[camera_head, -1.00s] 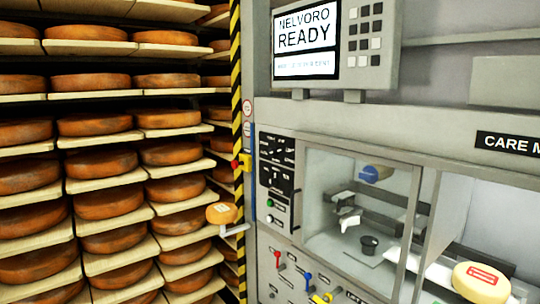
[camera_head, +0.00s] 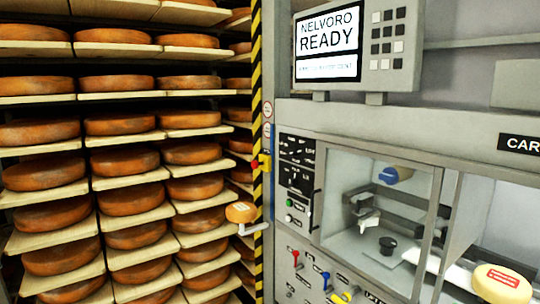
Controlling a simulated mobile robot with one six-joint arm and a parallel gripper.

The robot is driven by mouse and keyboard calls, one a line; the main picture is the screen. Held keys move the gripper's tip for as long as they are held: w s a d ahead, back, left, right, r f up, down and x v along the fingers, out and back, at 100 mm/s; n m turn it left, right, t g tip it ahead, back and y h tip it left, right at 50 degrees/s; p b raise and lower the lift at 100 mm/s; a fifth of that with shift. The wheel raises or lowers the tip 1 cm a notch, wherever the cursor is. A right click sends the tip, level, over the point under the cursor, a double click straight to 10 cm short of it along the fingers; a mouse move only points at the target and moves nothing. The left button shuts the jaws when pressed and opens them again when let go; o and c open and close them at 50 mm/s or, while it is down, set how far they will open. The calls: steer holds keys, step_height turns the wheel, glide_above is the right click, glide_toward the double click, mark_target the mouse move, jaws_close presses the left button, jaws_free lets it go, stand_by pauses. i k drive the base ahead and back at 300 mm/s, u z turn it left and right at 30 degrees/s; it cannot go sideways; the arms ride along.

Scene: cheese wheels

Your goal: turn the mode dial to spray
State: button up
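The machine's control panel (camera_head: 297,165) is a black plate with white lettering left of the glass window. Its print is too small to read, and I cannot make out which part is the mode dial or where it points. Below it are a green button (camera_head: 289,203) and a white button (camera_head: 288,218). Further down, a red lever (camera_head: 296,257) and a blue lever (camera_head: 326,279) stand on the lower front, with a yellow handle (camera_head: 344,297) at the bottom edge. My gripper is not in view.
A screen (camera_head: 327,42) reading "NELVORO READY" with a keypad sits on top. Shelves of cheese wheels (camera_head: 122,160) fill the left, beside a yellow-black striped post (camera_head: 257,90). A small cheese-like piece (camera_head: 240,212) sticks out near the post. A cheese wheel (camera_head: 501,284) lies lower right.

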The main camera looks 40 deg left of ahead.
mark_target(292, 153)
steer(key=z, duration=0.1)
steer(key=k, duration=0.15)
steer(key=u, duration=1.75)
steer(key=k, duration=0.85)
steer(key=z, duration=0.15)
steer(key=i, duration=0.75)
